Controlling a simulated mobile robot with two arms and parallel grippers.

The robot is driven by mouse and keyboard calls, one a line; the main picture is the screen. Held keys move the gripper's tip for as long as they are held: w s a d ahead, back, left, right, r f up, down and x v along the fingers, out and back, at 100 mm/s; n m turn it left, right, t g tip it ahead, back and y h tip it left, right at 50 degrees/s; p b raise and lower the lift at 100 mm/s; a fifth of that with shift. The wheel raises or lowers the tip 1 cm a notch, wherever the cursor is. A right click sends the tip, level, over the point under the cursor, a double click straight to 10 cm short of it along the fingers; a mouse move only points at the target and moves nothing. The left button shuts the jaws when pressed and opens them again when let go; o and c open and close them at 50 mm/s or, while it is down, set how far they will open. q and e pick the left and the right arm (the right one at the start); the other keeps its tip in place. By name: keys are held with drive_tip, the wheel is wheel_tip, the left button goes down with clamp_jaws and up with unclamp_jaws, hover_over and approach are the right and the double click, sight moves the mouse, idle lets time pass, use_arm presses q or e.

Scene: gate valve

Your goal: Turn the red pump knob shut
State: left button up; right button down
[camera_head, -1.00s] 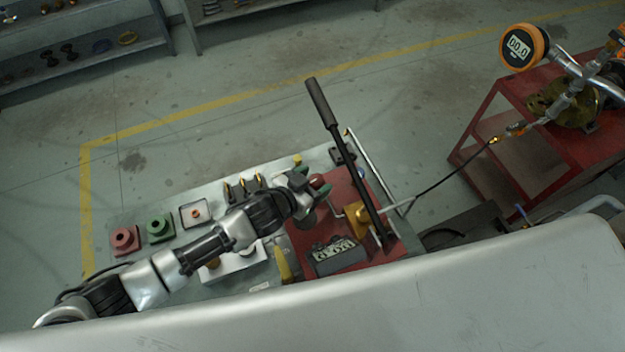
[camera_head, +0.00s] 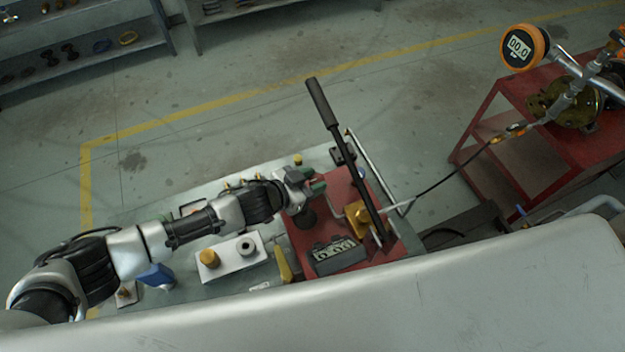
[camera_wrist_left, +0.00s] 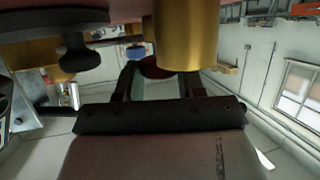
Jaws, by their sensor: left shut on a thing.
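My left gripper (camera_head: 312,180) reaches in from the left over the far left edge of the red pump plate (camera_head: 340,190). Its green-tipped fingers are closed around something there. In the left wrist view the two fingers (camera_wrist_left: 158,82) hold a dark red round knob (camera_wrist_left: 156,68), partly hidden behind a brass cylinder (camera_wrist_left: 186,35). In the head view the knob is hidden by the gripper. The pump's long black lever (camera_head: 330,115) stands to the right of the gripper, apart from it. My right gripper is not in view.
On the pump plate are a yellow block (camera_head: 358,218) and a digital display (camera_head: 335,257). A white block with two knobs (camera_head: 230,262) lies below my arm. A black hose runs to a red cart (camera_head: 510,170) with an orange gauge (camera_head: 523,47) reading 00.0.

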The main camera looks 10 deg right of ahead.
use_arm(q)
drive_tip(key=shift+w+a+f+m+g+h+b, duration=0.15)
drive_tip(key=shift+m+g+b, duration=0.1)
drive_tip(key=shift+m+g, duration=0.25)
drive_tip(key=shift+w+d+r+m+g+h+b, duration=0.1)
drive_tip(key=shift+w+m+g+h+b, duration=0.1)
drive_tip(key=shift+m+g, duration=0.3)
drive_tip(key=m+g+b, duration=0.2)
drive_tip(key=b, duration=0.1)
drive_tip(key=m+g+b, duration=0.2)
drive_tip(key=g+b, duration=0.1)
drive_tip(key=m+g+b, duration=0.3)
drive_tip(key=shift+w+f, duration=0.3)
drive_tip(key=shift+f, duration=0.1)
drive_tip(key=m+g+y+b, duration=0.2)
drive_tip(key=b, duration=0.3)
drive_tip(key=m+g+y+b, duration=0.2)
drive_tip(key=m+b, duration=0.1)
drive_tip(key=b, duration=0.2)
drive_tip(key=m+g+y+b, duration=0.2)
drive_tip(key=g+b, duration=0.1)
drive_tip(key=b, duration=0.2)
drive_tip(key=shift+w+d+r+m+b, duration=0.15)
drive_tip(key=shift+w+d+m+b, duration=0.15)
drive_tip(key=shift+d+m+b, duration=0.1)
drive_tip(key=shift+r+m+g+y+b, duration=0.25)
drive_tip(key=shift+m+g+y+b, duration=0.3)
drive_tip(key=shift+b, duration=0.25)
drive_tip(key=o, duration=0.9)
drive_tip(key=shift+o, duration=0.2)
